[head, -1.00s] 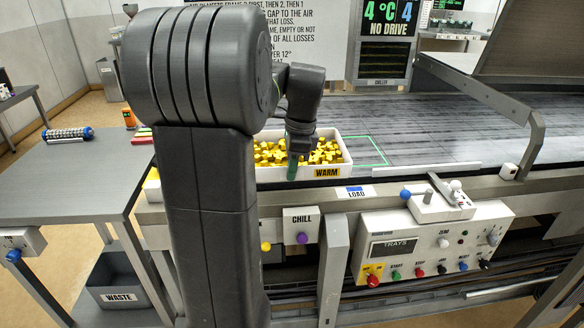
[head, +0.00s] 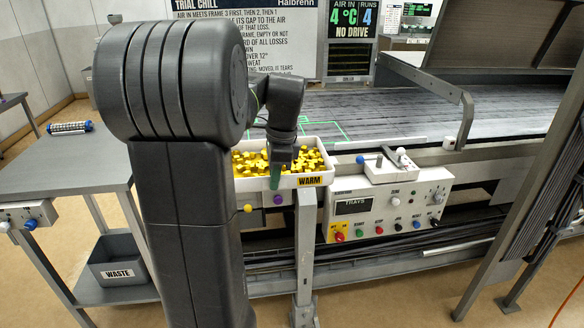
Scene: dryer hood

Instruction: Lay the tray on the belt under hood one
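The white tray (head: 245,184) is full of yellow pieces and has a WARM label on its front wall. It hangs in front of the belt's near rail, level and apart from the belt as far as I can tell. My gripper (head: 277,170) is at its front wall, with a green fingertip outside the wall; it appears shut on that wall, the other finger hidden among the pieces. The grey belt (head: 400,115) runs behind, with a green outline (head: 345,135) marked on it, partly hidden by the tray and my arm. A dark hood (head: 500,60) stands over the belt at the right.
A control box (head: 390,205) with buttons and a lever unit (head: 385,165) sit right of the tray. A grey bracket (head: 465,120) rises at the belt's edge. A side table (head: 65,165) stands left, with a waste bin (head: 120,262) below. A dark post stands far right.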

